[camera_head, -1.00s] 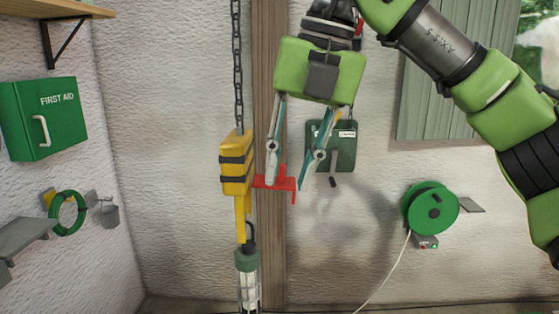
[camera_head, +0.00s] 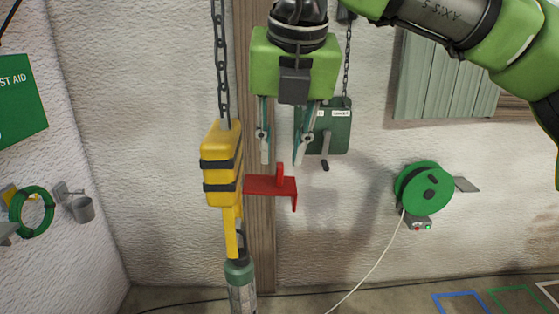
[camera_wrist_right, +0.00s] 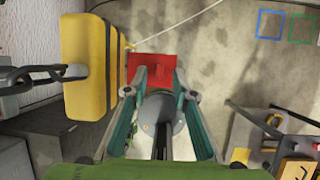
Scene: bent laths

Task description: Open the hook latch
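A yellow block with dark bands (camera_head: 221,165) hangs on a chain (camera_head: 221,60). A yellow bar (camera_head: 231,232) runs down from it to a caged lamp (camera_head: 240,285). A red latch lever (camera_head: 262,186) sticks out from the block's right side, with a small upright tab and a bent-down end. My right gripper (camera_head: 281,161) points down just above the lever, its two fingers apart. The tab stands below the gap between the fingertips; contact cannot be told. In the wrist view the red lever (camera_wrist_right: 152,67) shows beyond the open fingers, beside the yellow block (camera_wrist_right: 88,68). My left gripper is out of view.
A wooden post (camera_head: 259,235) stands behind the lever. A dark green box (camera_head: 332,128) with a handle is on the wall behind the gripper. A green cable reel (camera_head: 424,188) is at right. A first aid cabinet (camera_head: 20,98) is at left.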

